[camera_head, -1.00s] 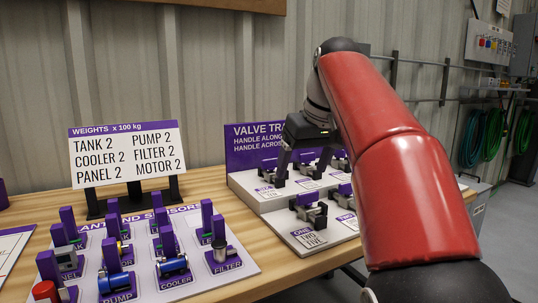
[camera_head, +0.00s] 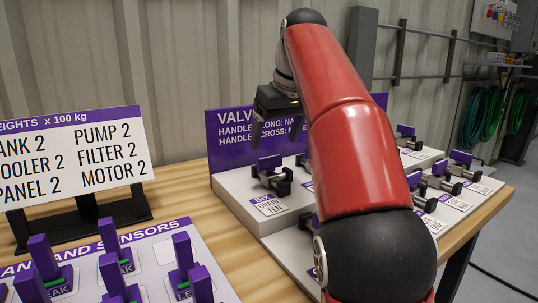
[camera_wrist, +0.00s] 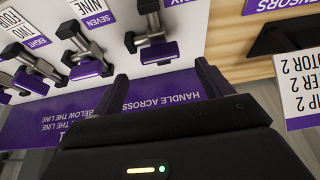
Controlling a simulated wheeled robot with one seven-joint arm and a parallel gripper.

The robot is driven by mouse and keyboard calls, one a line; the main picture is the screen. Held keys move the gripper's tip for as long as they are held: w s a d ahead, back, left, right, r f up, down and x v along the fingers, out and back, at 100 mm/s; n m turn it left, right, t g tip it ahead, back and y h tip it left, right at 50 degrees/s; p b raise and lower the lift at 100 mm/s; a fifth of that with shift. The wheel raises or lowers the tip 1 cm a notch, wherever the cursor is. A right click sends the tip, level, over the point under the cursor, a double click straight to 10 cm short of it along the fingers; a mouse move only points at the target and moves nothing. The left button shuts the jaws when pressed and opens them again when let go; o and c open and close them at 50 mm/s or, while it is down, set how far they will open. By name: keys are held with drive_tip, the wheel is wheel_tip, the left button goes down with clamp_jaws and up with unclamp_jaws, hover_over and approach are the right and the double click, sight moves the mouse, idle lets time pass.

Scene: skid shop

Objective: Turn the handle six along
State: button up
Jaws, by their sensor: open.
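The handle labelled SIX (camera_head: 270,162) is a purple bar on a dark valve at the left end of the upper step of the white valve board (camera_head: 232,192). In the wrist view, handle six (camera_wrist: 160,53) appears as a purple bar, set roughly crosswise to its dark stem. My gripper (camera_head: 277,137) is open and empty, above and behind handle six, by the purple back panel. In the wrist view, my gripper's fingers (camera_wrist: 165,82) stand apart, with handle six just beyond the gap between them. No contact shows. My arm hides part of the board.
Handle seven (camera_wrist: 88,68) stands beside handle six, with more valves further along. The purple back panel (camera_head: 232,140) stands behind them. A weights sign (camera_head: 75,155) and a board of purple-tagged sensors (camera_head: 150,262) are at left. Bare wooden bench (camera_head: 192,190) lies between.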

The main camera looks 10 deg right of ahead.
sight(270, 157)
drive_tip(key=b+x, duration=0.1)
drive_tip(key=x, duration=0.4)
drive_tip(key=shift+f+b, duration=0.3)
drive_tip(key=shift+f, duration=0.1)
drive_tip(key=c, duration=1)
